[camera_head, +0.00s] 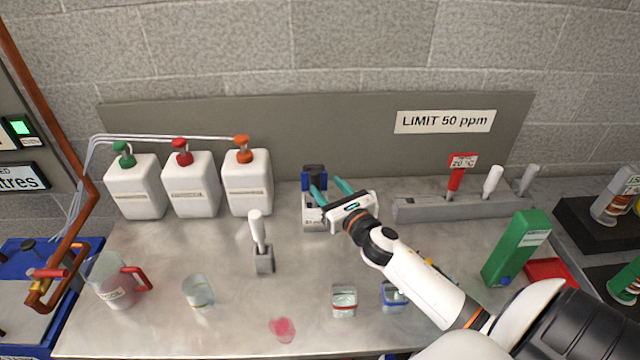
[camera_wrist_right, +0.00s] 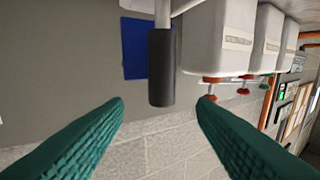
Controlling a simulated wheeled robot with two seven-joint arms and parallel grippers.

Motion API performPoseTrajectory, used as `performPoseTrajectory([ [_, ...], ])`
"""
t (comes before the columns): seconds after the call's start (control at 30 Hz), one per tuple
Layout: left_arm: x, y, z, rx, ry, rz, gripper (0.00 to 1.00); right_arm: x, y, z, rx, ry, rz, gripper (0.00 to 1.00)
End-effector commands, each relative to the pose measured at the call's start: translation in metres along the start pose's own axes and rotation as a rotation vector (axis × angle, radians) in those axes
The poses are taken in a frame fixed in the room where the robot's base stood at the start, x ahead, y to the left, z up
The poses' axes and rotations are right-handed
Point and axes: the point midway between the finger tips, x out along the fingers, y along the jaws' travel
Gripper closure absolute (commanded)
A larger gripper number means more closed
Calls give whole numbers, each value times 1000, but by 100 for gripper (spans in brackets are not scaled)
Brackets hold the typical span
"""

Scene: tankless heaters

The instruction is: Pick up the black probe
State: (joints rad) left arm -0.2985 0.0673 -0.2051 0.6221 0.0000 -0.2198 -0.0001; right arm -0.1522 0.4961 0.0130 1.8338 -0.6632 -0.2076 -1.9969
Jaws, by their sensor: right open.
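The black probe (camera_wrist_right: 162,68) shows in the right wrist view as a dark cylinder on a thin grey rod. It lies in the gap between the two teal fingers of my right gripper (camera_wrist_right: 163,100), with clear space on both sides. In the head view my right gripper (camera_head: 328,187) is open at a small stand with a blue back (camera_head: 314,183) near the back board. The probe's dark top is hard to make out there, and the gripper partly hides the stand. My left gripper is not in view.
Three white canisters (camera_head: 190,188) stand left of the stand. A grey rack (camera_head: 450,207) with a red and two pale probes is to the right. A white probe in a holder (camera_head: 262,250), a beaker (camera_head: 198,290) and small cups (camera_head: 344,299) stand in front. A green box (camera_head: 515,247) is at right.

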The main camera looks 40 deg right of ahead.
Motion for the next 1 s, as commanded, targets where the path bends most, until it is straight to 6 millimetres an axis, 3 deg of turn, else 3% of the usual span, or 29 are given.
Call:
performPoseTrajectory([
  [0.1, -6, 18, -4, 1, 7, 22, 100, 21, 0, -2, 3, 1, 3, 49],
  [0.23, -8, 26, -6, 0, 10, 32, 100, 33, 0, 0, 3, -1, 1, 49],
  [0.37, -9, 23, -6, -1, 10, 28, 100, 41, 0, 0, 2, 0, 2, 49],
  [0.63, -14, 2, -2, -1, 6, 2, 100, 78, 0, -1, 4, 0, 2, 49],
  [0.97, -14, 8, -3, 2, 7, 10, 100, 86, 0, 1, 2, -1, 0, 49],
  [1.0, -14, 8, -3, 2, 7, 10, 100, 86, 0, 1, 2, -1, 1, 53],
])
